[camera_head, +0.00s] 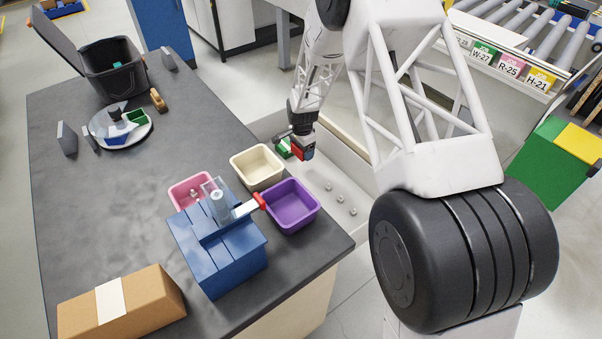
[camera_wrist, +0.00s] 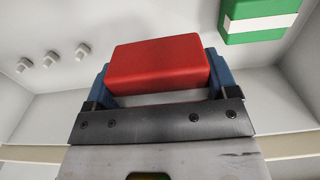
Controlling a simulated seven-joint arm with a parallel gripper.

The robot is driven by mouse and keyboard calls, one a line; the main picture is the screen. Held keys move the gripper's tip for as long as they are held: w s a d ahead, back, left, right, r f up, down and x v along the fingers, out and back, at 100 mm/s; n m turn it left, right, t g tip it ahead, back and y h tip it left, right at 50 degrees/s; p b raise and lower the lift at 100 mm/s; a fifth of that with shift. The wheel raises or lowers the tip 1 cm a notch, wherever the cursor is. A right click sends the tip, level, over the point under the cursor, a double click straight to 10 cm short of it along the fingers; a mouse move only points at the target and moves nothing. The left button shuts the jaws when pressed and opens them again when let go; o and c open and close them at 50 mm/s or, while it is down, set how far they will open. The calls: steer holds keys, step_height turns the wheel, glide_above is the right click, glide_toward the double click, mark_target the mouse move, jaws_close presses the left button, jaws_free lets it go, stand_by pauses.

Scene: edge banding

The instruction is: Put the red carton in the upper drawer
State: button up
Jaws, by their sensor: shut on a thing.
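My gripper (camera_head: 300,146) is shut on the red carton (camera_wrist: 158,62), with one blue finger on each side of it. A green carton with a white band (camera_wrist: 262,18) lies in the drawer, to the right of the red carton in the wrist view. In the head view, the green carton (camera_head: 284,148) is partly hidden by my gripper. I cannot tell whether the red carton touches the drawer floor.
Several small pale knobs (camera_wrist: 50,60) stand on the drawer floor. On the bench (camera_head: 100,215) by the drawer are a cream bin (camera_head: 257,183), a purple bin (camera_head: 291,224) and a blue slotted block (camera_head: 218,262). The drawer's near part is free apart from the knobs.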

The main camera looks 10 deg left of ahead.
glide_above(302, 169)
steer(key=shift+f, duration=2.4)
steer(key=shift+f, duration=1.85)
steer(key=shift+f, duration=0.1)
steer(key=o, duration=0.8)
steer(key=shift+o, duration=0.2)
steer(key=shift+r, duration=6.1)
